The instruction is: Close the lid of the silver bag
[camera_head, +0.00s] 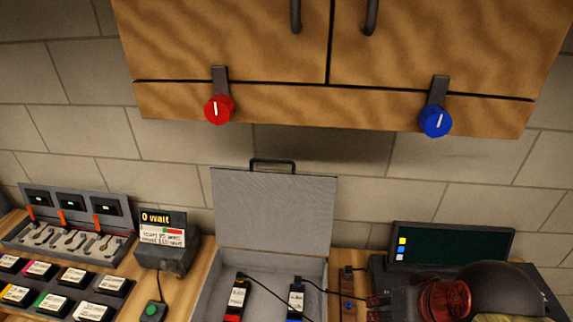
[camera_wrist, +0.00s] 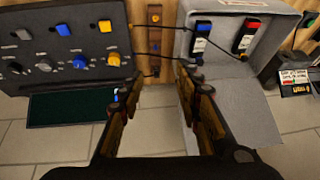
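The silver bag is a grey case whose lid (camera_head: 275,213) stands raised against the wall, with a dark handle (camera_head: 272,164) on its top edge. Two small labelled devices with wires, one red-ended (camera_head: 237,298) and one blue-ended (camera_head: 296,299), lie in the open case. In the wrist view the picture is turned over: the case body (camera_wrist: 222,50) is at the upper right, and the lid (camera_wrist: 245,112) extends below it. My gripper (camera_wrist: 162,84) is open and empty, with its right finger overlapping the case's side in the picture. Contact cannot be told.
A control panel with knobs (camera_wrist: 62,47) and a dark screen (camera_head: 450,246) stands right of the case. A watt display (camera_head: 165,240) and a switch rack (camera_head: 70,222) stand to the left. A wooden cabinet (camera_head: 235,40) with red and blue knobs hangs above the lid.

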